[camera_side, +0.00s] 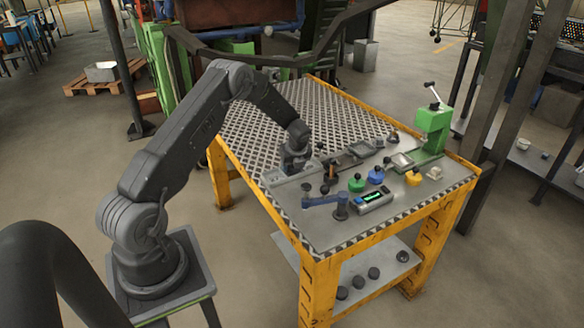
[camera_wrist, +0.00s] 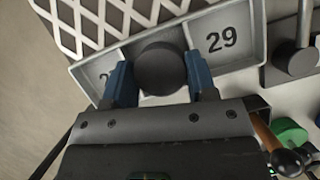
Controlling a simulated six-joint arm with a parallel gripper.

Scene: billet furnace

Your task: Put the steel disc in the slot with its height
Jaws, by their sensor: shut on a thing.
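My gripper (camera_wrist: 160,80) has its two blue-tipped fingers closed on the sides of the dark round steel disc (camera_wrist: 161,66) in the wrist view. Beyond the disc is a grey slotted tray (camera_wrist: 243,57). Its right slot is marked 29. The number of the left slot is mostly hidden, with only a "2" showing. The disc covers the middle of the tray, between these marks; I cannot tell its height above it. In the side view my gripper (camera_side: 296,160) is low at the table's left edge, over the tray (camera_side: 271,178), and the disc is not clearly visible.
A digital readout (camera_side: 373,201) sits near the front of the yellow-framed table (camera_side: 330,248). Green (camera_side: 356,184), blue (camera_side: 376,176) and yellow (camera_side: 413,178) knobbed pieces stand nearby. A green press (camera_side: 432,125) stands at the right. Mesh covers the back.

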